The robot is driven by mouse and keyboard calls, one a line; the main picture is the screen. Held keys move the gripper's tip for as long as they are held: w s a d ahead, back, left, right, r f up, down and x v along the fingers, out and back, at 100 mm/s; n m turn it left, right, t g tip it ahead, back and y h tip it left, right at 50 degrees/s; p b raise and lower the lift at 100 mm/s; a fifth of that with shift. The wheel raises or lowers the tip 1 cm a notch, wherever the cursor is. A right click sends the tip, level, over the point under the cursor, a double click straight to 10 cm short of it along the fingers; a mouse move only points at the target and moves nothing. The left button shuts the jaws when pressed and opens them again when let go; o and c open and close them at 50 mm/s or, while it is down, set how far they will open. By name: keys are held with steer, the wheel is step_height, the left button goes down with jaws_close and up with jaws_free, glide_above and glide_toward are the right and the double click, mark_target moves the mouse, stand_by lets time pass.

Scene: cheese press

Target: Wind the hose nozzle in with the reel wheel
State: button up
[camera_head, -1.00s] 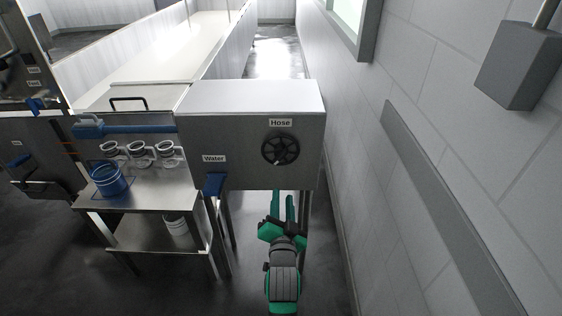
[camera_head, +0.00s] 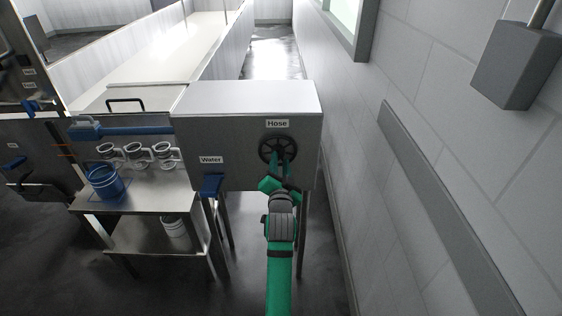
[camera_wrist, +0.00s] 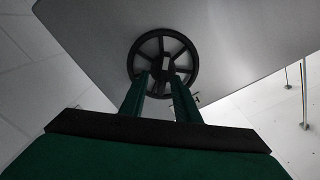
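The dark spoked reel wheel (camera_head: 267,149) is on the front of the grey box, under the "Hose" label. It also shows in the wrist view (camera_wrist: 191,57), with a pale piece near its hub. My gripper (camera_head: 282,160) is raised in front of the wheel and overlaps its lower part. In the wrist view its two green fingers (camera_wrist: 161,76) are apart and point at the hub; I cannot tell whether they touch the wheel.
A blue lever (camera_head: 211,185) sits under the "Water" label on the grey box (camera_head: 240,165). The wall is close on the right.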

steer(key=shift+w+a, duration=0.4)
steer(key=shift+w, duration=0.05)
steer(key=shift+d, duration=0.15)
jaws_close()
